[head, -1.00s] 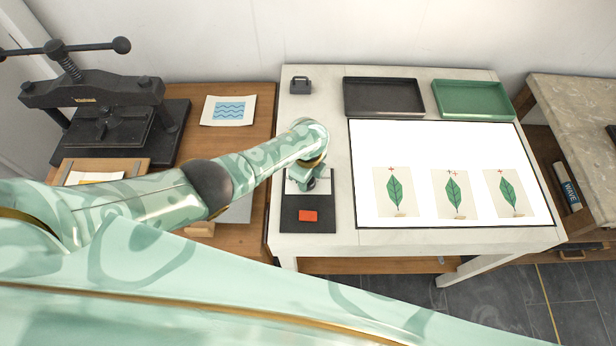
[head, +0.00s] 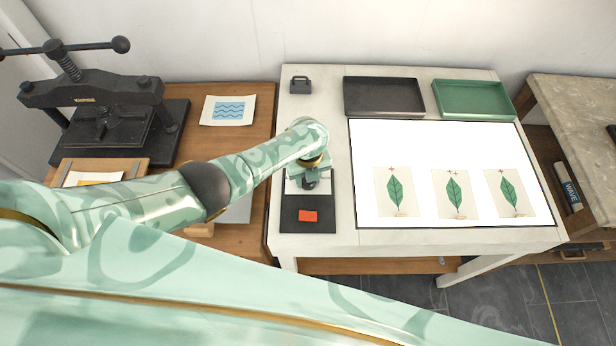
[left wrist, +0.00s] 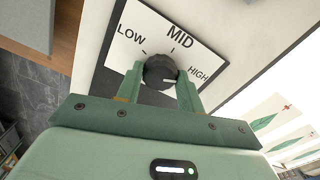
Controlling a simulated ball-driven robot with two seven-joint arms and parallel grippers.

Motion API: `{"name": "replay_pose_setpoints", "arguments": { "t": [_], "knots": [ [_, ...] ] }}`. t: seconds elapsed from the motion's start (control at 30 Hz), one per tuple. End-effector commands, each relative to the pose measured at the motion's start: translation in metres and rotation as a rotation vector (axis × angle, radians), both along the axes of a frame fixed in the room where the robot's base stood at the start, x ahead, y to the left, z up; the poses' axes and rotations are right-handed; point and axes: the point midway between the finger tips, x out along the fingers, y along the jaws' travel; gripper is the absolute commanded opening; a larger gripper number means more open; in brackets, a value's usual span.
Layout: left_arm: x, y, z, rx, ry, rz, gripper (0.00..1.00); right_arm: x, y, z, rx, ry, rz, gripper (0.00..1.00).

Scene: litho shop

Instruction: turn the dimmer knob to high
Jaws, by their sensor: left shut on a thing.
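The dimmer panel (head: 292,214) lies on the white table, with a red switch (head: 308,216) on its near half. In the left wrist view its white label (left wrist: 207,58) reads LOW, MID and HIGH around the round black knob (left wrist: 158,70). My left gripper (left wrist: 160,82) is shut on the knob, one finger on each side. The knob's pale pointer line points right, towards the HIGH side. In the head view my left gripper (head: 310,181) is over the knob and partly covers the label. My right gripper is out of view.
A lit light panel (head: 440,145) with several leaf prints lies right of the dimmer. A black tray (head: 384,113) and a green tray (head: 474,113) stand behind it. A black press (head: 100,110) stands at the left. A small dark block (head: 300,86) sits at the back.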

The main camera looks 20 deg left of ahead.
Motion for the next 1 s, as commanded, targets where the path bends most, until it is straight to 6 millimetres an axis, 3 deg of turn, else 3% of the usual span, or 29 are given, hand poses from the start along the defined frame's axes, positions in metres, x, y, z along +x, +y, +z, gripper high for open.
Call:
{"name": "replay_pose_setpoints", "arguments": {
  "t": [0.5, 0.53, 0.6, 0.87, 1.0],
  "knots": [
    [-0.002, -0.001, -0.002, -0.001, 0.004, -0.022, 0.15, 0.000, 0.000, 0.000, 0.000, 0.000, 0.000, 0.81],
    [-0.002, -0.001, -0.002, -0.001, 0.004, -0.022, 0.40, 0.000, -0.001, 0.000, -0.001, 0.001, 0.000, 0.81],
    [-0.002, -0.001, -0.001, -0.001, 0.003, -0.022, 0.59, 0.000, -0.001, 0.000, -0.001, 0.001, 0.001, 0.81],
    [-0.001, 0.000, 0.000, -0.001, 0.001, -0.021, 0.59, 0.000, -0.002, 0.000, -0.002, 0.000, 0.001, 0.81],
    [0.000, 0.000, 0.011, -0.001, -0.001, -0.020, 0.59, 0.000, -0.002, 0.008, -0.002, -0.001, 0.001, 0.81]
  ]
}}
